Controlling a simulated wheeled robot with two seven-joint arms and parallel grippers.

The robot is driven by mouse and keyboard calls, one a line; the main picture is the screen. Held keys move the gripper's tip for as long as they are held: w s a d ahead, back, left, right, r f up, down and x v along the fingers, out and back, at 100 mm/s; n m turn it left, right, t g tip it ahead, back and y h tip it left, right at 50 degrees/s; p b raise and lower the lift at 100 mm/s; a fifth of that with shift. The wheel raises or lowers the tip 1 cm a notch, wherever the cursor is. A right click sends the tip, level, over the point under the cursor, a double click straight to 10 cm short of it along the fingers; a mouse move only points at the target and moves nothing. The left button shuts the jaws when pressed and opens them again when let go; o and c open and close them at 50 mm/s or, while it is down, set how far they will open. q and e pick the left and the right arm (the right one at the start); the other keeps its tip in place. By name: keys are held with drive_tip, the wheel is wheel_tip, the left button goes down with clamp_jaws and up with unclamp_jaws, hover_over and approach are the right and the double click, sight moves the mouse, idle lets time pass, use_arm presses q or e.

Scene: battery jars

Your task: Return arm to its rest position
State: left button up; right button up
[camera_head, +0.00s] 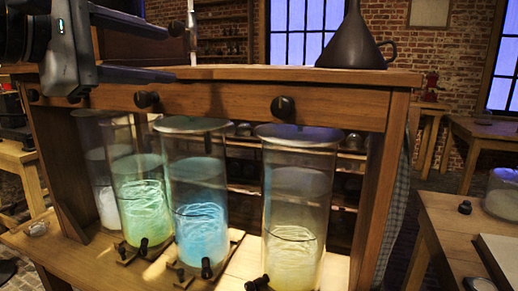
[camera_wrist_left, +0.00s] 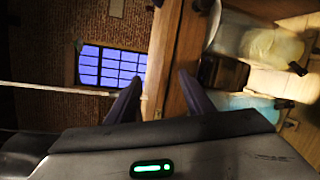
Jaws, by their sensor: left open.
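My left gripper (camera_head: 175,52) comes in from the upper left of the head view, above the wooden shelf's top. Its two dark fingers are spread, with nothing visible between them. They also show spread in the left wrist view (camera_wrist_left: 159,77). Several glass battery jars stand under the shelf's top: a whitish one (camera_head: 104,175) at the left, a green one (camera_head: 142,195), a blue one (camera_head: 203,205) and a pale yellow one (camera_head: 295,225). The wrist view shows jars sideways at its right, a pale yellow one (camera_wrist_left: 272,48) among them. My right gripper is in neither view.
The wooden shelf (camera_head: 215,96) has dark knobs on its front. A dark funnel (camera_head: 352,45) stands on its top at the right. A thin metal rod (camera_head: 192,32) rises close to my upper fingertip. A side table (camera_head: 445,225) with another jar (camera_head: 503,193) is at the right.

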use_arm(q)
drive_tip(key=s+d+f+n+g+h, duration=0.25)
drive_tip(key=d+f+n+h, duration=0.2)
drive_tip(key=d+f, duration=0.3)
drive_tip(key=s+d+f+n+g+h, duration=0.2)
drive_tip(key=d+f+n+g+h, duration=0.2)
drive_tip(key=d+f+h, duration=0.3)
drive_tip(key=a+f+n+t+y, duration=0.3)
drive_tip(key=a+f+n+y, duration=0.15)
drive_tip(key=f+n, duration=0.7)
drive_tip(key=a+f+n+t+y, duration=0.4)
drive_tip(key=f+n+y, duration=0.1)
drive_tip(key=f+n, duration=0.65)
drive_tip(key=a+f+n+t+y, duration=0.3)
drive_tip(key=a+f+n+y, duration=0.15)
drive_tip(key=f+n, duration=0.65)
drive_tip(key=s+a+f+n+g+y, duration=0.1)
drive_tip(key=s+f+n+g, duration=0.3)
drive_tip(key=s+f, duration=0.7)
drive_tip(key=s+f+n+g+y, duration=0.3)
drive_tip(key=s+f+n, duration=0.5)
drive_tip(key=s+f, duration=0.3)
wheel_tip(320, 180, down, 3)
drive_tip(key=shift+a+r+g, duration=0.15)
drive_tip(key=shift+a+g, duration=0.2)
drive_tip(key=shift+g, duration=0.3)
drive_tip(key=shift+w, duration=0.1)
